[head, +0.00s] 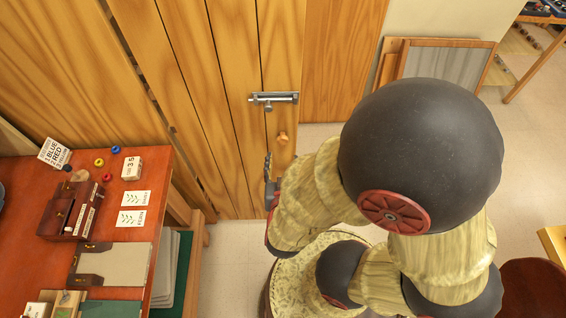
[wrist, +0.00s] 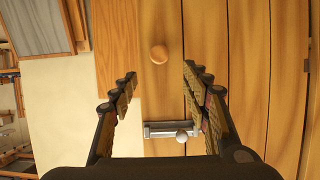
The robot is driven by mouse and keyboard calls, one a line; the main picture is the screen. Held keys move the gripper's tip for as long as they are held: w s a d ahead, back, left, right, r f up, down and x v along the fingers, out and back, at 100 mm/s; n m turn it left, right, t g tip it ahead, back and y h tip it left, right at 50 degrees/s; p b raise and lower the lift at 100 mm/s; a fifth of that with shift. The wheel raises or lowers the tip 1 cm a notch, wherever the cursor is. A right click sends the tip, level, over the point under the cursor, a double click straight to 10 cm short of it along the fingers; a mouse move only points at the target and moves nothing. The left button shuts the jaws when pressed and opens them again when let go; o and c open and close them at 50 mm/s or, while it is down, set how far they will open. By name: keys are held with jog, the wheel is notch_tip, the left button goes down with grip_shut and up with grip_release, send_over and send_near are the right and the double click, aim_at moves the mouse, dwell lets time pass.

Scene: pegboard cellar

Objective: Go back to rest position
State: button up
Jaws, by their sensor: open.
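My gripper (wrist: 158,85) is open and empty in the wrist view, its two fingers spread apart. It faces a wooden plank door with a metal slide bolt (wrist: 172,130) and a round wooden knob (wrist: 159,54). The bolt shows between the fingers, low in that view, and the knob lies beyond the fingertips. In the head view the bolt (head: 273,98) and knob (head: 282,136) are on the door (head: 235,60). There the gripper (head: 268,172) is mostly hidden by my arm, just below the knob. I cannot tell whether it touches the door.
A red-topped table (head: 165,170) at the left holds cards, a small brown box (head: 62,212) and several small items. A framed grey panel (head: 445,62) leans at the wall, upper right. A brown round seat (head: 535,285) is at lower right. Pale floor (head: 225,265) lies between table and arm.

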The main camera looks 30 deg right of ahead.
jog(key=shift+s, duration=0.1)
dwell(0.6)
jog(key=s+a+f+n+g+y, duration=0.2)
jog(key=s+a+f+g+y, duration=0.15)
jog(key=a+f+y, duration=0.45)
jog(key=s+a+r+n+g+y, duration=0.1)
jog(key=a+r+n+g, duration=0.1)
jog(key=a, duration=0.4)
jog(key=s+a+r+n+g+y, duration=0.1)
jog(key=a+r+n+g, duration=0.1)
jog(key=a, duration=0.4)
jog(key=d+r+t+h, duration=0.1)
jog(key=d+r, duration=0.5)
jog(key=r, duration=0.6)
jog(key=s+d+r+h, duration=0.1)
jog(key=d+r, duration=0.6)
jog(key=r, duration=0.5)
jog(key=shift+s+n+t+h, duration=0.25)
jog(key=shift+n+t+h, duration=0.05)
jog(key=shift+t, duration=0.05)
